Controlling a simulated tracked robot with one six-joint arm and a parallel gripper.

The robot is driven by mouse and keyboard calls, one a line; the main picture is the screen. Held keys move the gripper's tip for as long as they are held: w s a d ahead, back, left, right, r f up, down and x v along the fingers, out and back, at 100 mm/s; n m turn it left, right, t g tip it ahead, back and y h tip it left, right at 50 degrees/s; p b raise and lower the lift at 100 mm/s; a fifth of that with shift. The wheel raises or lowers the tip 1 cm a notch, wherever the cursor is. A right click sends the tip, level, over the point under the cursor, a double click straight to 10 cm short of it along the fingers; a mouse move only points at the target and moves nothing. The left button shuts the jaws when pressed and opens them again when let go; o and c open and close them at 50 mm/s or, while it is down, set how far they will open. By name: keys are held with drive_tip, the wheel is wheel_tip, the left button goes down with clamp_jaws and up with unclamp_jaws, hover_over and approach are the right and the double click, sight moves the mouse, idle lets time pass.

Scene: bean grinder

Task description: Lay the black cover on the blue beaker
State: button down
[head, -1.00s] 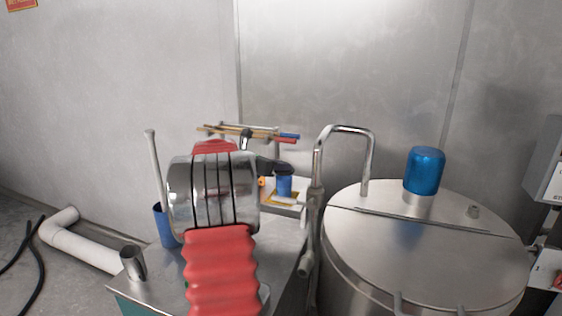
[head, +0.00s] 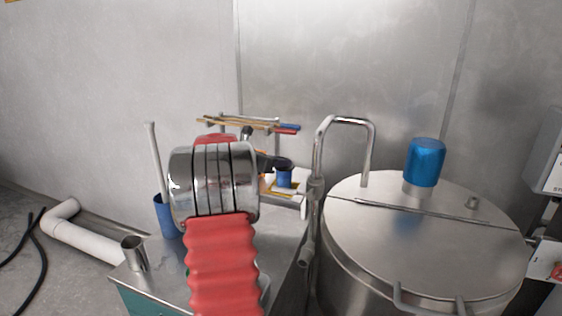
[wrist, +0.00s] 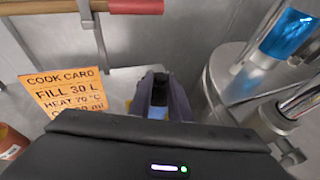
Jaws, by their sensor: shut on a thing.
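The blue beaker (head: 284,179) stands on the far part of the bench, right of my arm in the head view. The black cover (head: 284,163) is directly above it, at its rim; I cannot tell whether they touch. My gripper (head: 277,162) is shut on the cover, mostly hidden behind my arm. In the wrist view my gripper (wrist: 160,92) points forward with its fingers close together, and a small patch of blue shows between them. The cover cannot be made out clearly there.
A steel tank (head: 420,245) with a blue-capped unit (head: 425,162) and a bent pipe (head: 345,122) stand to the right. Another blue container (head: 163,216) and a steel cup (head: 133,254) are on the bench's left. An orange cook card (wrist: 68,96) is left of my gripper. Wooden-handled tools (head: 235,122) hang behind.

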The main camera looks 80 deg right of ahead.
drive_tip(key=shift+f, duration=0.2)
drive_tip(key=c, duration=1.6)
unclamp_jaws()
drive_tip(key=shift+o, duration=0.2)
drive_tip(key=shift+a, duration=0.1)
drive_tip(key=v, duration=1.3)
drive_tip(key=shift+a+r, duration=0.15)
drive_tip(key=shift+a, duration=0.1)
drive_tip(key=shift+w, duration=0.1)
